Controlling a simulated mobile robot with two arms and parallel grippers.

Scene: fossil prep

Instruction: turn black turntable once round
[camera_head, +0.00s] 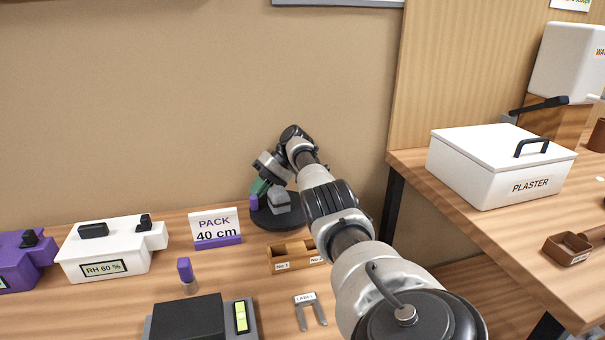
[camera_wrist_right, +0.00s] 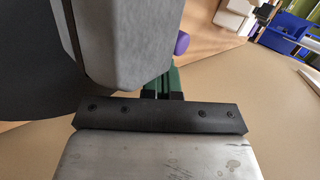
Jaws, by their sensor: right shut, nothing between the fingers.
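The black turntable (camera_head: 284,219) stands on the wooden bench near the back wall, and its dark disc fills the left of the right wrist view (camera_wrist_right: 30,92). A grey block (camera_head: 279,201) sits on it and looms large in the wrist view (camera_wrist_right: 130,40). A purple knob (camera_head: 254,202) shows at the turntable's left edge and just beyond the fingers in the wrist view (camera_wrist_right: 182,43). My right gripper (camera_head: 258,190), with green fingers, is shut and empty beside the block, close to the knob. Whether it touches the knob cannot be told. My left gripper is out of view.
A PACK 40 cm sign (camera_head: 214,228) stands left of the turntable. A wooden tray (camera_head: 285,262) lies in front, partly behind my right arm. A white PLASTER box (camera_head: 500,165) stands right.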

